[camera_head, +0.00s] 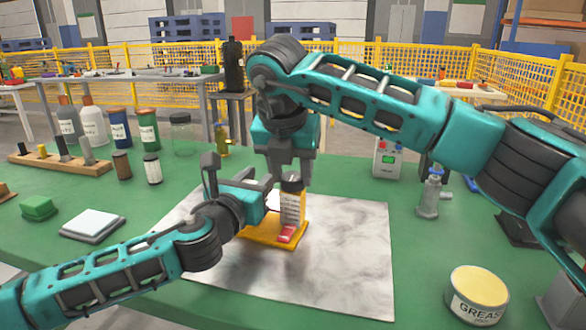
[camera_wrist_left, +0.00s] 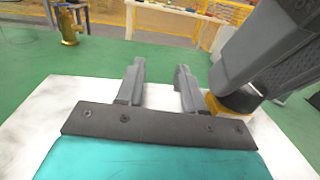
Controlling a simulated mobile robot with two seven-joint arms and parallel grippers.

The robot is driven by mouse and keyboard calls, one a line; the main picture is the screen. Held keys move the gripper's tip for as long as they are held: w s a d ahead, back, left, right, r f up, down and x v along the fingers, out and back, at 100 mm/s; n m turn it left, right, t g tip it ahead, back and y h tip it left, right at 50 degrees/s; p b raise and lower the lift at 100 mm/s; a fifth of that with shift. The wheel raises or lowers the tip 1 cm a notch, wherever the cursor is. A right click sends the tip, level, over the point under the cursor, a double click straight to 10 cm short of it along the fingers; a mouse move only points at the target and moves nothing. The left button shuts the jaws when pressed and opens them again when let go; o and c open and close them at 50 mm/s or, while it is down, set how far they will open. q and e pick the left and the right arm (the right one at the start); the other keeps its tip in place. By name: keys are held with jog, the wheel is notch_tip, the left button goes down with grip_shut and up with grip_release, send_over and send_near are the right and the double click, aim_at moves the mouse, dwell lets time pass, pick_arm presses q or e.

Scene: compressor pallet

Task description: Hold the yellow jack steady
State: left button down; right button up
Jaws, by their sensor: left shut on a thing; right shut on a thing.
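The yellow jack (camera_head: 262,238) lies on the white marbled sheet, and a white-labelled bottle (camera_head: 290,207) with a dark cap stands upright at it. A small red piece (camera_head: 287,234) is in front of the bottle. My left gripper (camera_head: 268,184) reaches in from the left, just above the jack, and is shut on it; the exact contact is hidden. In the left wrist view its fingers (camera_wrist_left: 160,88) stand apart, and yellow (camera_wrist_left: 214,105) shows beside the right finger. My right gripper (camera_head: 291,172) points down and is shut on the bottle's top.
The marbled sheet (camera_head: 350,250) is clear on its right. A grease tin (camera_head: 478,293), a grey fitting (camera_head: 431,195) and a white box (camera_head: 387,158) stand to the right. Bottles, a green block (camera_head: 38,208) and a white pad (camera_head: 93,224) are on the left. A brass fitting (camera_head: 222,140) stands behind.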

jog(key=m+h, duration=0.1)
jog(key=m, duration=0.2)
jog(key=shift+a+m+g, duration=0.15)
jog(key=shift+m+g, duration=0.25)
jog(key=m+g+h, duration=0.1)
jog(key=m, duration=0.2)
jog(key=shift+w+m, duration=0.1)
jog(key=shift+m, duration=0.3)
jog(key=m+g+h, duration=0.1)
jog(key=m, duration=0.2)
jog(key=shift+m, duration=0.3)
jog(key=shift+w+m+g, duration=0.2)
jog(key=shift+m+g, duration=0.5)
jog(key=shift+m, duration=0.7)
jog(key=shift+m, duration=0.4)
jog(key=o, duration=1.1)
jog(key=shift+c, duration=0.2)
jog(key=shift+n, duration=0.5)
